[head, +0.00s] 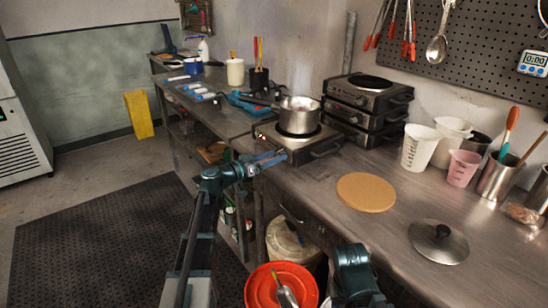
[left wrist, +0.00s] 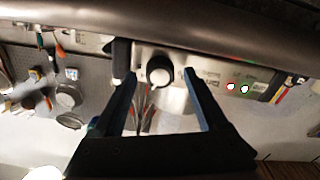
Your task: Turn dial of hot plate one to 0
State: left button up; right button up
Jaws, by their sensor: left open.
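A hot plate (head: 325,151) stands at the bench's front edge with a steel saucepan (head: 299,115) on its burner. I see no number marking it as hot plate one. My left gripper (head: 272,158) is at its front panel. The dial appears between the open fingers of my left gripper (left wrist: 158,76), with gaps on both sides. Its setting cannot be read. Two small lights (left wrist: 237,87) show beside it.
Several stacked hot plates (head: 368,97) stand behind at the wall. A round tan board (head: 366,192) and a steel lid (head: 438,241) lie to the right. Beakers (head: 418,147) stand at the back. A red bucket (head: 281,287) is below the bench edge.

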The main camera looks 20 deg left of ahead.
pick_arm(q)
jog(key=shift+w+d, duration=0.15)
jog(key=shift+w, duration=0.05)
grip_shut()
dwell(0.4)
